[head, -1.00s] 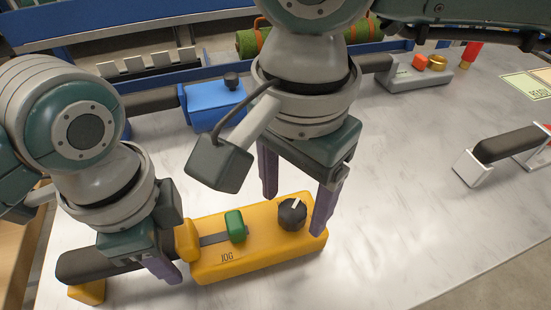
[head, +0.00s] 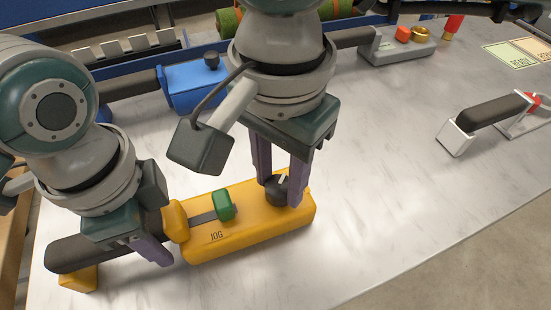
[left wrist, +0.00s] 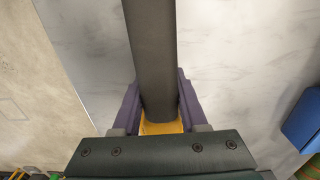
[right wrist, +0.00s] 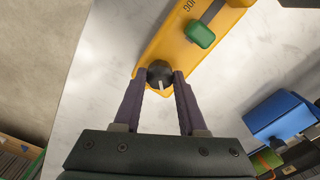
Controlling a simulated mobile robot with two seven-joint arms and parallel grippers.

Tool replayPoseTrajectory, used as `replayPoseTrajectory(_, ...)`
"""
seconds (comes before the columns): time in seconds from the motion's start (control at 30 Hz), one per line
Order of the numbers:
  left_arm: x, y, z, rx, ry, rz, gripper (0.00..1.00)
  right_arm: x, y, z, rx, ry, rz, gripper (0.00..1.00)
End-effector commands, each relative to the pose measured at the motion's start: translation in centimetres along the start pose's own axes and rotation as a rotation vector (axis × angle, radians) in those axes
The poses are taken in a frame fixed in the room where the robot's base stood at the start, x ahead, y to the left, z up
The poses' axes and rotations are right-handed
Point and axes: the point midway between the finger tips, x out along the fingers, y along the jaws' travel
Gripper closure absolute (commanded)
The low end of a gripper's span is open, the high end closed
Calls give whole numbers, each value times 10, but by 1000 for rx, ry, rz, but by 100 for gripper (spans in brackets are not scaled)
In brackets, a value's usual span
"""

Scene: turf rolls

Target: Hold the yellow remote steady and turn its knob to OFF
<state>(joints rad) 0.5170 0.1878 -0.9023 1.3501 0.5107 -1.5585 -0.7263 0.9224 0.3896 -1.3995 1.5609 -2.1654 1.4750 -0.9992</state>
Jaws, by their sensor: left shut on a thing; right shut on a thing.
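The yellow remote (head: 250,228) lies on the pale table, with a green slider (head: 223,205) beside the word JOG and a black knob (head: 277,188) near its right end. My left gripper (head: 160,250) is shut on the remote's dark handle (head: 80,250); the handle also shows between its fingers in the left wrist view (left wrist: 152,60). My right gripper (head: 278,190) points down and is shut on the knob. In the right wrist view the knob (right wrist: 160,74) sits between the fingertips, its white pointer line facing the gripper. No OFF mark is readable.
A blue device (head: 195,85) with a black knob stands behind the remote. A grey device (head: 400,48) with red and gold parts is at the back. A black-handled item (head: 490,115) lies at the right. The table between is clear.

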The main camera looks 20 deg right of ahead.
Motion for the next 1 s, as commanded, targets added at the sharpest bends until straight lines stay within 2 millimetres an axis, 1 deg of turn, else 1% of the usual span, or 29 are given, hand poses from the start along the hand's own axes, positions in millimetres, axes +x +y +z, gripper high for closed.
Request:
replayPoseTrajectory(0.27, 0, 0, 0, 0, 0, -1, 100, 0, 0, 0, 4, 0, 0, 100)
replayPoseTrajectory(0.47, 0, 0, 0, -1, 0, -1, 100, 0, 0, 0, 49, 0, 0, 100)
replayPoseTrajectory(0.67, 0, 0, 0, -1, 0, -1, 100, 0, 0, 0, 168, 0, 0, 100)
replayPoseTrajectory(1.0, 0, 0, 0, -1, -1, -1, 100, 0, 0, 0, 457, 0, 0, 100)
